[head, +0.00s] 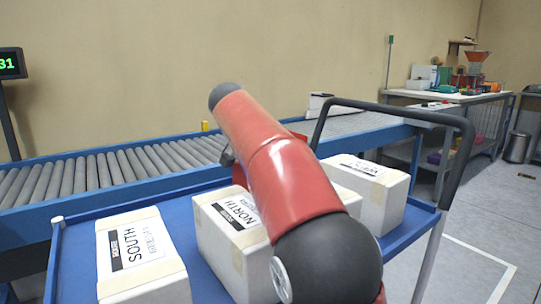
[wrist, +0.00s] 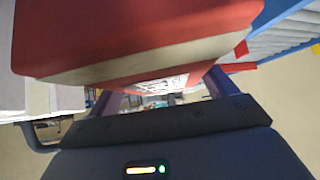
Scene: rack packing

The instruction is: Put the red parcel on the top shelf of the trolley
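The red parcel (wrist: 130,35), with a beige tape band and a white printed label, fills the upper part of the wrist view. My gripper (wrist: 158,95) has its fingers spread at both sides of the parcel's near end and appears closed on it. The exact contact is partly hidden. In the head view my red arm hides the gripper and most or all of the parcel. The trolley's blue top shelf (head: 184,218) is in front of me, partly under my arm.
On the shelf stand a white SOUTH box (head: 140,250), a white NORTH box (head: 232,235) and another white box (head: 375,185) at right. Bare shelf shows between SOUTH and NORTH. A dark handle (head: 395,110) rises at right. A roller conveyor (head: 105,172) runs behind.

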